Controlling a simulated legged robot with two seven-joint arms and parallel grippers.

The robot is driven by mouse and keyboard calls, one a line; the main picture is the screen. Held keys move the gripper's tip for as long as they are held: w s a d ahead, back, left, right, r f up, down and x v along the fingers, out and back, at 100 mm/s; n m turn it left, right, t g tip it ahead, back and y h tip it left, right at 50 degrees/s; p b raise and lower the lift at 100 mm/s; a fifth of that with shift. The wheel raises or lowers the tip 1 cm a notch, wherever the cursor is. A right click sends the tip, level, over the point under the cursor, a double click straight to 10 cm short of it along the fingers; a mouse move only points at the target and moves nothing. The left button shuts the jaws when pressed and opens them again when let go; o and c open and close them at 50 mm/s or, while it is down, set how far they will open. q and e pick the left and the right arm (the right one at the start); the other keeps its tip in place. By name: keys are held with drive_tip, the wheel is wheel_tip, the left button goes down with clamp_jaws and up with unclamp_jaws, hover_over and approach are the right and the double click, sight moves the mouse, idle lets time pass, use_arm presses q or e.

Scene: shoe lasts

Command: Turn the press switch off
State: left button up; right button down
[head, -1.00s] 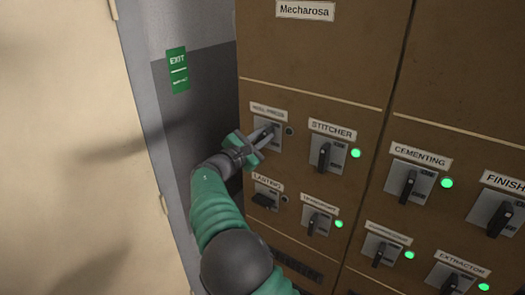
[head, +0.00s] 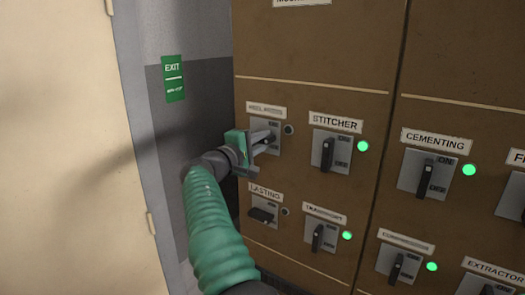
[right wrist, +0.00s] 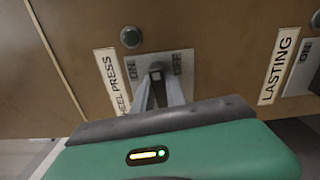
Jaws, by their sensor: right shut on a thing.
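The heel press switch (head: 265,131) is a grey plate with a dark handle at the top left of the panel. It also shows in the right wrist view (right wrist: 178,63), with ON and OFF marks. Its lamp (head: 289,130) is dark. My right gripper (head: 264,139) is shut on the switch handle (right wrist: 156,72), mostly hidden between the fingers. The handle's exact angle is hard to tell. My left gripper is not in view.
The stitcher switch (head: 329,150) and cementing switch (head: 427,176) have lit green lamps. The lasting switch (head: 262,212), below the heel press, has a dark lamp. A green exit sign (head: 174,78) hangs on the wall to the left.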

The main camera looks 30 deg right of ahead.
drive_tip(key=shift+w+a+f+m+b, duration=0.1)
drive_tip(key=shift+f+m+b, duration=0.25)
drive_tip(key=shift+m+b, duration=0.25)
drive_tip(key=c, duration=1.6)
unclamp_jaws()
drive_tip(key=shift+o, duration=1.2)
drive_tip(key=shift+w+r, duration=0.1)
drive_tip(key=shift+w, duration=0.1)
